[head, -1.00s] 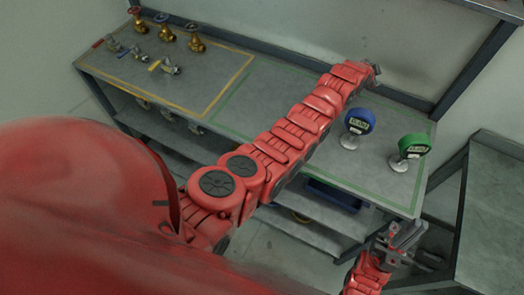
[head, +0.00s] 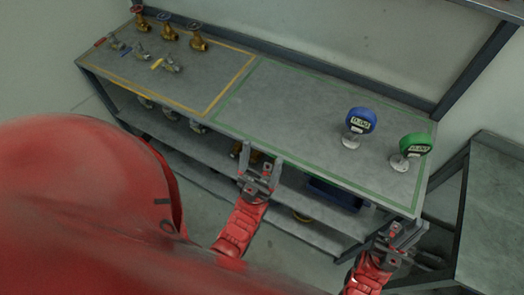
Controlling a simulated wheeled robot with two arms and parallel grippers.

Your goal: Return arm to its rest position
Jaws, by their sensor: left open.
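My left gripper (head: 260,164) is open and empty, in front of the workbench's front edge, with its fingers pointing toward the bench. My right gripper (head: 406,233) is at the lower right, by the bench's front right corner. Nothing shows in it, but its jaw gap is unclear. A blue gauge (head: 360,121) and a green gauge (head: 415,145) stand upright on the right part of the bench, apart from both grippers.
The workbench (head: 290,118) has a yellow-outlined zone at left with several valves (head: 168,64) and a green-outlined zone at right. Lower shelves (head: 200,175) hold more parts and a dark blue bin (head: 335,194). Another table (head: 500,200) stands at right.

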